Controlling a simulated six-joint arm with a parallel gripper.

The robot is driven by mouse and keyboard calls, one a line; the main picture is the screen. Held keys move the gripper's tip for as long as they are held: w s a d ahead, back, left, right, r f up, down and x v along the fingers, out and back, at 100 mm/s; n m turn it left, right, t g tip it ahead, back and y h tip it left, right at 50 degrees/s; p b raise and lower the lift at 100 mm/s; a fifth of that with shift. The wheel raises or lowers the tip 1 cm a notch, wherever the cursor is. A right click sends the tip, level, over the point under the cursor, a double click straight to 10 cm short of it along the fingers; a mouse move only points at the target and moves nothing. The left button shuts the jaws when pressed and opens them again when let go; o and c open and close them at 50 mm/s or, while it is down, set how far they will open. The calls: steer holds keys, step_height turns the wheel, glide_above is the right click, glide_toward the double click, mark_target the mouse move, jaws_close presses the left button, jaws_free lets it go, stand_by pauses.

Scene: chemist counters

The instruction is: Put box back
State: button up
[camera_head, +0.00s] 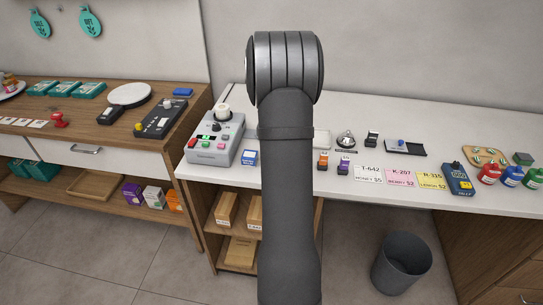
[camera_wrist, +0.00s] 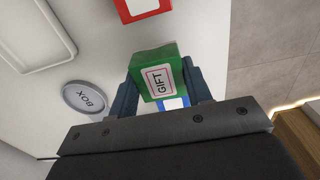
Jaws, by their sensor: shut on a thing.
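In the wrist view a green box (camera_wrist: 157,76) with a white label reading GIFT is between the two fingers of my gripper (camera_wrist: 162,84). My gripper is shut on it. A grey round disc (camera_wrist: 85,98) marked BOX lies on the white counter to the left of the left finger. In the head view my arm hides the gripper and the green box.
A red and white thing (camera_wrist: 141,7) lies beyond the green box, and a blue and white one (camera_wrist: 173,102) shows behind it. The white counter holds a grey button machine (camera_head: 214,145), a blue-and-white box (camera_head: 249,157), price cards (camera_head: 369,174) and a dark-blue device (camera_head: 457,179).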

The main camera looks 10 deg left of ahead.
steer(key=shift+f, duration=1.35)
steer(key=shift+f, duration=0.1)
steer(key=o, duration=1.1)
step_height(320, 180, up, 12)
steer(key=shift+r, duration=0.1)
step_height(320, 180, down, 13)
steer(key=shift+s+r, duration=0.1)
steer(key=shift+r, duration=2.3)
steer(key=shift+f, duration=0.1)
